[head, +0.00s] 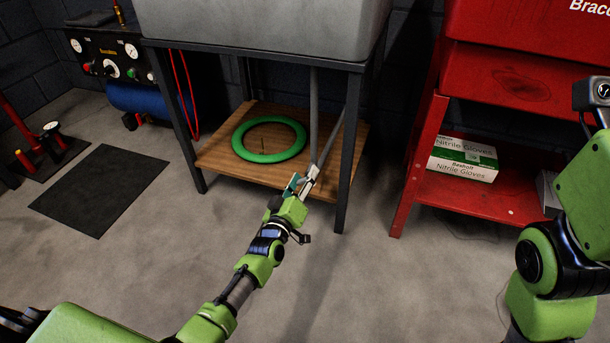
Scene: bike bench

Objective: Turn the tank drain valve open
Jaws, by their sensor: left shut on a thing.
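The grey tank (262,25) stands on a dark metal frame. A grey drain pipe (313,110) runs down from under it. My left gripper (306,182) reaches in under the tank at the pipe's lower end. It is shut on a small part there, which looks like the drain valve's handle. The fingers hide most of the valve, so I cannot tell how far it is turned. My right arm shows at the right edge, but its gripper is out of view.
A green ring (239,143) lies on the wooden shelf (217,158) under the tank. The frame's front right leg (346,160) is close beside my left gripper. A red cart (428,150) with glove boxes (463,158) stands right. A black mat (100,188) lies left.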

